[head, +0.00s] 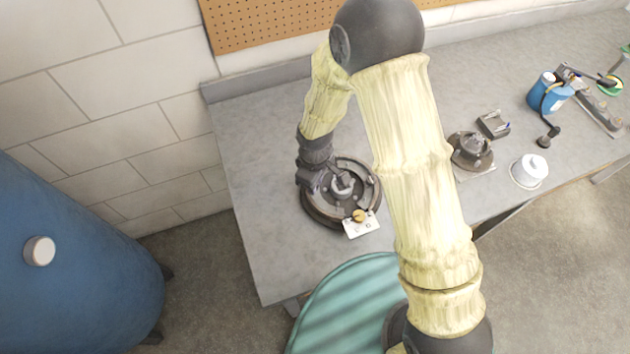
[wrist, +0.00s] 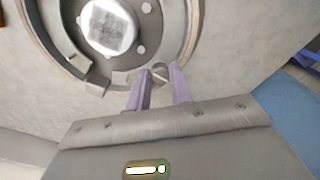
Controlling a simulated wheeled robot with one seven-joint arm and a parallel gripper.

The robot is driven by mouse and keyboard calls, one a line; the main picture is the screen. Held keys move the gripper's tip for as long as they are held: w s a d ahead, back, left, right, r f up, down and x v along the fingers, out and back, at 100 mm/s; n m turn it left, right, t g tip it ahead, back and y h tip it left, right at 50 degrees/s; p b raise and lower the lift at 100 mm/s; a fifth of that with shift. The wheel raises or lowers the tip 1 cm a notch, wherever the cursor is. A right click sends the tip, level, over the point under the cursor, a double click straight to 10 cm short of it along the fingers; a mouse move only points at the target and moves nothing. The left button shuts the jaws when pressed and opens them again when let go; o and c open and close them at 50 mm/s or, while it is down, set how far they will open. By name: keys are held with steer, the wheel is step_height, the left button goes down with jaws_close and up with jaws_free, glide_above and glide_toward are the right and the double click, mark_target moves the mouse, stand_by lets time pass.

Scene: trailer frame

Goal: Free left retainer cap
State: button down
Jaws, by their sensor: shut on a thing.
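A round dark brake-like assembly (head: 362,196) lies on the grey bench, with a pale hub at its centre. In the wrist view it shows as a curved grey ring with a bright hub (wrist: 108,28) and several bolts. My gripper (head: 325,183) reaches down over the left part of the assembly. In the wrist view my gripper (wrist: 160,80) has its two purplish fingers at the ring's edge, shut with a gap around a small greyish piece (wrist: 160,76). This seems to be the left retainer cap, but the fingers partly hide it. I cannot tell whether it is still seated.
A white card (head: 361,229) with an orange-brown knob (head: 359,215) sits at the assembly's front edge. A teal round top (head: 345,305) stands in front.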

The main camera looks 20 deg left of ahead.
steer(key=shift+n, duration=0.4)
steer(key=c, duration=1.3)
jaws_free()
steer(key=shift+o, duration=0.2)
steer(key=shift+r, duration=0.1)
step_height(320, 180, up, 17)
steer(key=b, duration=0.1)
steer(key=shift+r+b, duration=0.15)
steer(key=shift+b, duration=0.25)
